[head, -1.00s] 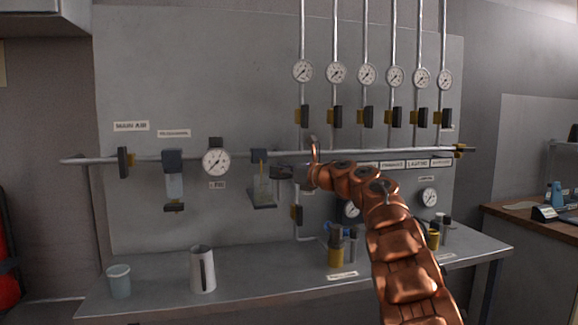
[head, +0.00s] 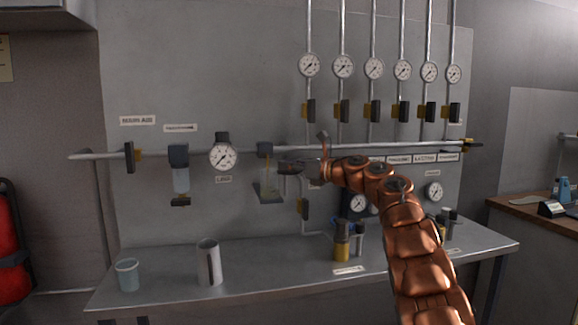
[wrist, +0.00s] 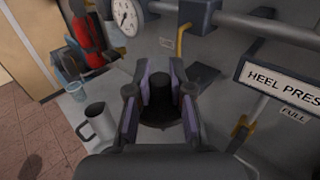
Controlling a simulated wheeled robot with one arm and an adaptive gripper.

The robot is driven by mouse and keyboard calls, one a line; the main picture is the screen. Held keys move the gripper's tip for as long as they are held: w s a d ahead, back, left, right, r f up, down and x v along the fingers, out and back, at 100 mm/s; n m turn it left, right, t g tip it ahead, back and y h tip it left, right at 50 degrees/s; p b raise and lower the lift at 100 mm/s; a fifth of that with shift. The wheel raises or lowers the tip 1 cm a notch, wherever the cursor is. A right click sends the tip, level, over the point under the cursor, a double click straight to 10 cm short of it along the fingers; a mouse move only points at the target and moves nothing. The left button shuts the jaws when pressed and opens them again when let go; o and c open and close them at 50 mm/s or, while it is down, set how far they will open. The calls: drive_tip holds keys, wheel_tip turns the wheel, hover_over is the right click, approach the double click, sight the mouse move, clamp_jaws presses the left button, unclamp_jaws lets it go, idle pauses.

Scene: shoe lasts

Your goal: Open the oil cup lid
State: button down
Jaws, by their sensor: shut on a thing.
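The lid is too small to make out there, and the cup's body is hidden below the knob in the wrist view.
The horizontal pipe (head: 100,156) runs across the grey panel with a gauge (head: 223,157) left of my gripper. Below, the bench holds a metal mug (head: 208,262), a pale cup (head: 127,275) and a yellow-based fitting (head: 342,242). The bench front is mostly clear.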

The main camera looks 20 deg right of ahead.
drive_tip(key=c, duration=1)
unclamp_jaws()
drive_tip(key=shift+s+d, duration=0.1)
drive_tip(key=shift+v, duration=5.85)
